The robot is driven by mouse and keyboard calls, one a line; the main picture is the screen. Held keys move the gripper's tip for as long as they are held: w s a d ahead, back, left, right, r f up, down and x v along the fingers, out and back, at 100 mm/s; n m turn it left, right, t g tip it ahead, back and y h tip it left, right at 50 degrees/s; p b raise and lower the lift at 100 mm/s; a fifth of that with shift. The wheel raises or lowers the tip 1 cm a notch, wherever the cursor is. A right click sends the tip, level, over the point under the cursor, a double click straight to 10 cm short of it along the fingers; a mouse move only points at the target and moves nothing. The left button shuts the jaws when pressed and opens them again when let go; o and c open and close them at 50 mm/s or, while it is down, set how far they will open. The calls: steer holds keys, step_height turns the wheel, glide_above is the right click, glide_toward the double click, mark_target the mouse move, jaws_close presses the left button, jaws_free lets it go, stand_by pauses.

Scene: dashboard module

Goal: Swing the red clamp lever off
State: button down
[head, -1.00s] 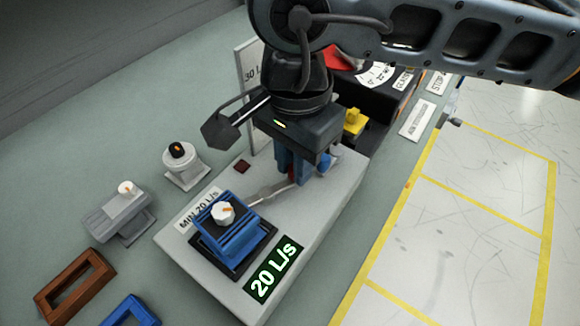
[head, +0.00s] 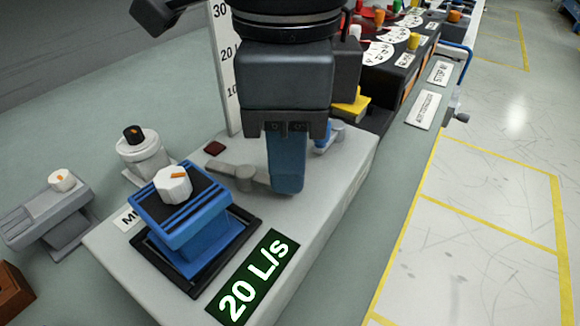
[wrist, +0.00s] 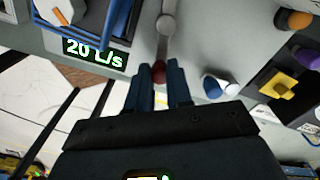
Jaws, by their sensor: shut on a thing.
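The clamp lever (head: 259,183) is a grey bar on the light grey housing, beside the blue module with the white knob. In the wrist view, its grey bar (wrist: 164,45) runs from a round grey boss down to a red end (wrist: 160,72). That red end is between the fingers of my gripper (wrist: 159,77), which is shut on it. In the head view, my gripper (head: 286,190) points down over the housing right of the blue module, and its fingers hide the red end.
The blue module (head: 188,222) sits in a black frame on the housing (head: 120,252), near a green "20 L/s" display (head: 252,277). A small blue-handled part (head: 325,136) is just right of my gripper. A black panel with colored knobs (head: 385,55) stands behind.

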steer(key=shift+s+a+m+b, duration=0.15)
steer(key=shift+s+m+b, duration=0.1)
steer(key=shift+m+b, duration=0.45)
steer(key=shift+s+a+m+b, duration=0.15)
steer(key=shift+s+m+b, duration=0.1)
steer(key=shift+m+b, duration=0.4)
steer(key=c, duration=1)
jaws_free()
step_height(320, 180, up, 8)
steer(key=shift+f+p, duration=0.1)
steer(key=shift+p, duration=0.35)
